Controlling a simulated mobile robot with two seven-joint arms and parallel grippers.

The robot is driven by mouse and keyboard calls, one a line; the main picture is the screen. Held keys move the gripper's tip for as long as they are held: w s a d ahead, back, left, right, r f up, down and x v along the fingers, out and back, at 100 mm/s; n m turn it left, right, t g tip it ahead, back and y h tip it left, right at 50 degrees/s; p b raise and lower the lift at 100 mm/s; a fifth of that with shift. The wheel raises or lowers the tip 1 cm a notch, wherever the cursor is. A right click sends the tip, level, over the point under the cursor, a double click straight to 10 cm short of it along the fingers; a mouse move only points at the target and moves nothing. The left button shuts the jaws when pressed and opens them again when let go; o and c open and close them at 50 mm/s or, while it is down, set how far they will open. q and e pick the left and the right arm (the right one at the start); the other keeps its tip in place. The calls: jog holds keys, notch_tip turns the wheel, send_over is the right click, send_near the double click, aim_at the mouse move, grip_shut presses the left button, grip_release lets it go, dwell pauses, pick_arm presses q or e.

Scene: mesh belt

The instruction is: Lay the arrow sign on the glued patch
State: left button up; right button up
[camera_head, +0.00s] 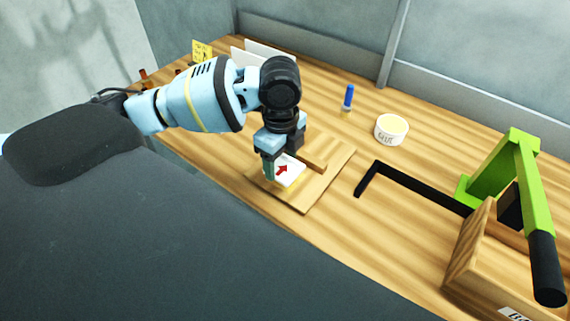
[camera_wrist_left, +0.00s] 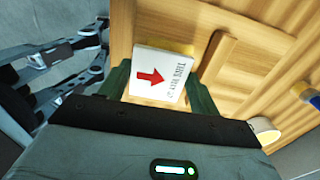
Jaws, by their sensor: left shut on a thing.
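The arrow sign (camera_head: 289,170) is a white square tile with a red arrow. In the left wrist view the sign (camera_wrist_left: 160,77) shows its red arrow and a line of dark print. My left gripper (camera_head: 280,168) is shut on the sign, its green fingers at the sign's two sides. It holds the sign over a wooden board (camera_head: 326,186). A yellowish patch, which looks like the glued patch (camera_wrist_left: 166,45), shows just past the sign's edge; the rest is hidden. I cannot tell whether the sign touches it. My right gripper is not in view.
A wooden strip (camera_head: 309,158) lies on the board beside the sign. A glue tub (camera_head: 391,129) and a blue-capped stick (camera_head: 348,97) stand behind. A black angled bar (camera_head: 413,184), green stand (camera_head: 492,167) and wooden box (camera_head: 482,258) are at right. Table between is bare.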

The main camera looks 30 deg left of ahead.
aim_at(284, 162)
pick_arm(q)
jog(key=shift+w, duration=0.55)
jog(key=shift+f, duration=1.75)
jog(key=shift+f, duration=0.1)
jog(key=o, duration=0.7)
notch_tip(284, 162, up, 12)
jog(key=shift+r+p, duration=0.1)
jog(key=shift+p, duration=0.25)
